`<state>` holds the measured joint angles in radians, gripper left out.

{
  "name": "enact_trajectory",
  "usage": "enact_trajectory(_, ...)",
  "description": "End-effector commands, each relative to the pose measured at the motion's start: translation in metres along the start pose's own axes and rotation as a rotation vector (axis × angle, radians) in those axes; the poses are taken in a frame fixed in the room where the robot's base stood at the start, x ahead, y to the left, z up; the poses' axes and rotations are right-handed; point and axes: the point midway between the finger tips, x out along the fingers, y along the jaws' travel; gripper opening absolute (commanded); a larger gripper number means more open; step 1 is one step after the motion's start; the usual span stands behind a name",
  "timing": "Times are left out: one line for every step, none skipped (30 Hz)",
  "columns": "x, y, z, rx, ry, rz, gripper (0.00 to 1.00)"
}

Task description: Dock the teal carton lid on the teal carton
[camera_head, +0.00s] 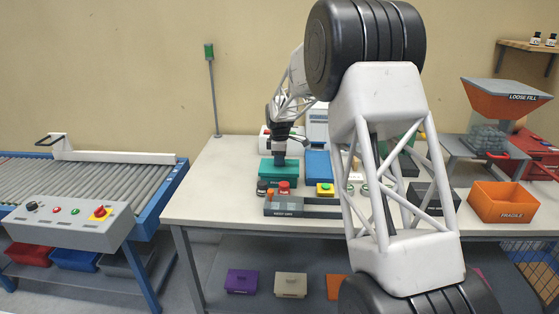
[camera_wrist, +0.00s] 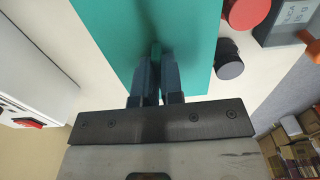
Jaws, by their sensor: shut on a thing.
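A teal lid with a teal grip (camera_wrist: 157,50) on top fills the upper middle of the wrist view. My gripper (camera_wrist: 154,62) is shut on that grip, one finger on each side. In the head view, my gripper (camera_head: 279,160) points down onto a teal thing (camera_head: 278,174) on the left part of the table. The lid and the carton cannot be told apart there. In the wrist view the lid hides whatever lies under it, so I cannot tell whether it touches the carton.
A blue box (camera_head: 318,164) stands close to the right of the teal thing. An orange bin (camera_head: 503,202) is at the far right. The table's left end is clear.

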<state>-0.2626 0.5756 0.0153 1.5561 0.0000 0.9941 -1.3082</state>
Motion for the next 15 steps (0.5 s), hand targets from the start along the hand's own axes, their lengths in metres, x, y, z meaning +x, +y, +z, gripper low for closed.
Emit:
enact_trajectory(-0.0002, 0.0, 0.0, 0.0, 0.0, 0.0, 0.0)
enact_trajectory(-0.0001, 0.0, 0.0, 0.0, 0.0, 0.0, 0.0)
enact_trajectory(-0.0001, 0.0, 0.0, 0.0, 0.0, 0.0, 0.0)
enact_trajectory(-0.0001, 0.0, 0.0, 0.0, 0.0, 0.0, 0.0)
enact_trajectory(0.0001, 0.0, 0.0, 0.0, 0.0, 0.0, 0.0)
enact_trajectory(0.0007, 0.0, 0.0, 0.0, 0.0, 0.0, 0.0)
enact_trajectory(0.0013, 0.0, 0.0, 0.0, 0.0, -0.001, 0.0)
enact_trajectory(0.002, -0.0001, 0.0, 0.0, 0.0, -0.001, 0.0)
enact_trajectory(0.0029, -0.0001, 0.0, 0.0, 0.0, -0.001, 0.0)
enact_trajectory(0.0036, -0.0001, 0.0, 0.0, 0.0, -0.001, 0.0)
enact_trajectory(0.0043, -0.0001, 0.0, 0.0, 0.0, -0.001, 0.0)
enact_trajectory(0.0051, -0.0001, 0.0, 0.0, 0.0, -0.001, 0.0)
enact_trajectory(0.0057, -0.0001, 0.0, 0.0, 0.0, -0.001, 0.0)
enact_trajectory(0.0062, -0.0001, 0.0, 0.0, 0.0, -0.001, 0.0)
enact_trajectory(0.0071, 0.0, 0.0, 0.0, 0.0, -0.001, 0.0)
